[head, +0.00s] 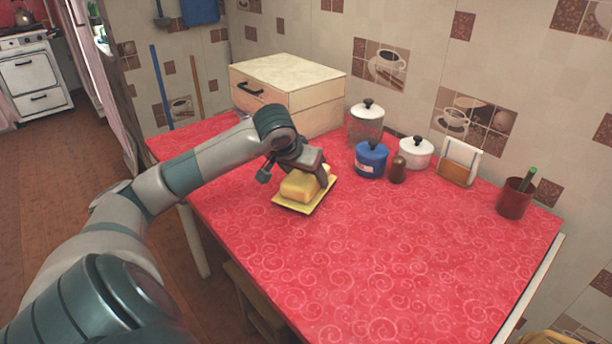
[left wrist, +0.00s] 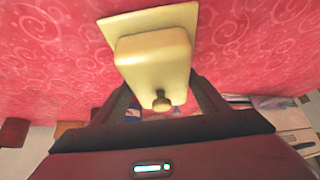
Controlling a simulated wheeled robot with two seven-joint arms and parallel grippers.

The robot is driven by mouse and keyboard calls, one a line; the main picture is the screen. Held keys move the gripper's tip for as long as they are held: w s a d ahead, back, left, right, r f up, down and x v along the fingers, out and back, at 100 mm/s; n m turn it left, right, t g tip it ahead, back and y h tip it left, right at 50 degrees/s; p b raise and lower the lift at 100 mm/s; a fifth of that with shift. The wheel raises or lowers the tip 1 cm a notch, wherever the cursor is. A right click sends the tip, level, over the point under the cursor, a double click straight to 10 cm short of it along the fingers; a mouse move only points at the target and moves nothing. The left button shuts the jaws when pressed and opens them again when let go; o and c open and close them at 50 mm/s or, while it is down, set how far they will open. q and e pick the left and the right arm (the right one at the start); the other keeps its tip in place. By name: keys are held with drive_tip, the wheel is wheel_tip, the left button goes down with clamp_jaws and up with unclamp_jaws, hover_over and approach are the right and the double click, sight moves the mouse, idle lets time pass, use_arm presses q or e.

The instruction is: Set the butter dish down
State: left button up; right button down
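The butter dish (head: 301,186) has a pale yellow lid with a round knob on a flat yellow plate. It is over the left-middle part of the red counter, and I cannot tell whether its plate touches the cloth. My left gripper (head: 314,174) comes in from the left and is at the dish, with its fingers on two sides of the lid. In the left wrist view the butter dish (left wrist: 153,57) sits between the fingers (left wrist: 161,90), which appear closed against the lid, and its knob points toward the palm. My right gripper is in neither view.
Along the back stand a wooden bread box (head: 318,105), a glass jar (head: 366,126), a blue pot (head: 371,160), a brown shaker (head: 397,170), a white pot (head: 416,154), a napkin holder (head: 459,164) and a red cup (head: 514,200). The red counter (head: 370,260) is clear in front.

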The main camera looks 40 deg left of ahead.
use_arm(q)
drive_tip(key=o, duration=0.3)
drive_tip(key=shift+r, duration=0.1)
drive_tip(key=shift+r, duration=0.1)
drive_tip(key=shift+s+r, duration=0.15)
drive_tip(key=shift+r, duration=0.1)
drive_tip(key=v, duration=1)
drive_tip(key=shift+s+r, duration=0.1)
drive_tip(key=shift+s, duration=0.05)
drive_tip(key=shift+s+d+r, duration=0.2)
drive_tip(key=shift+s+r, duration=0.1)
drive_tip(key=shift+r, duration=0.15)
